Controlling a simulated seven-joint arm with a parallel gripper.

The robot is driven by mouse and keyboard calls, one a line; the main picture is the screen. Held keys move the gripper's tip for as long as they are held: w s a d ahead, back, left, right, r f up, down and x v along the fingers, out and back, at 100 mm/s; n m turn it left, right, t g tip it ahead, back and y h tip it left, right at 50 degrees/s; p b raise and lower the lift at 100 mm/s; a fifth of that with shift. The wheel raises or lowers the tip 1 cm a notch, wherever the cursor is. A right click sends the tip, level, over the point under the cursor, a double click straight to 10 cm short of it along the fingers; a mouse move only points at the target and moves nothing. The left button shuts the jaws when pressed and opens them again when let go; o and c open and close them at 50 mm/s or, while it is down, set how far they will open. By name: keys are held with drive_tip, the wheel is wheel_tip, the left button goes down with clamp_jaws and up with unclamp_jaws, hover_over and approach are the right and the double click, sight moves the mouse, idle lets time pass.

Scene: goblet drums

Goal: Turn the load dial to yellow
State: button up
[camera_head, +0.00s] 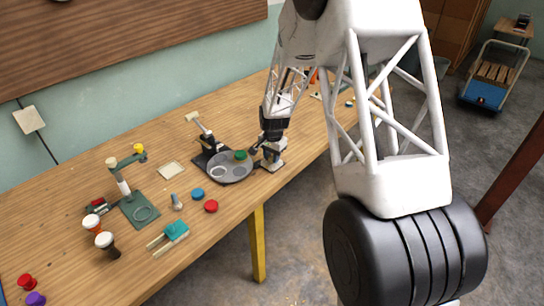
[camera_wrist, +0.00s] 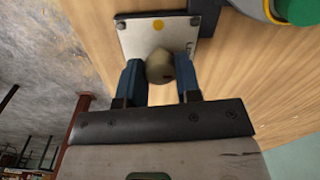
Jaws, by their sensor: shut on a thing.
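The load dial is a rounded beige knob (camera_wrist: 159,66) on a silver square plate (camera_wrist: 131,38), with a yellow dot (camera_wrist: 158,25) just beyond the knob. Lettering on the plate's right side is only partly visible. My gripper (camera_wrist: 160,80) is shut on the knob, with one blue finger on each side of it. In the head view my gripper (camera_head: 270,150) is down at the dial's plate (camera_head: 279,164), near the table's front edge. The knob is hidden there, and any pointer mark on it is not clear in the wrist view.
Left of the dial, a round grey platter (camera_head: 229,174) on a dark base carries a green disc (camera_head: 240,155). A blue disc (camera_head: 198,194) and a red disc (camera_head: 211,206) lie nearby. A green stand (camera_head: 139,208) and two small goblet drums (camera_head: 106,242) stand farther left.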

drive_tip(key=shift+n, duration=0.3)
drive_tip(key=n, duration=0.8)
drive_tip(key=shift+n, duration=0.4)
drive_tip(key=n, duration=0.4)
drive_tip(key=shift+n, duration=0.3)
drive_tip(key=shift+w+n+g, duration=0.1)
drive_tip(key=shift+n+g, duration=0.2)
drive_tip(key=shift+n, duration=1.7)
drive_tip(key=o, duration=0.9)
drive_tip(key=shift+r, duration=0.1)
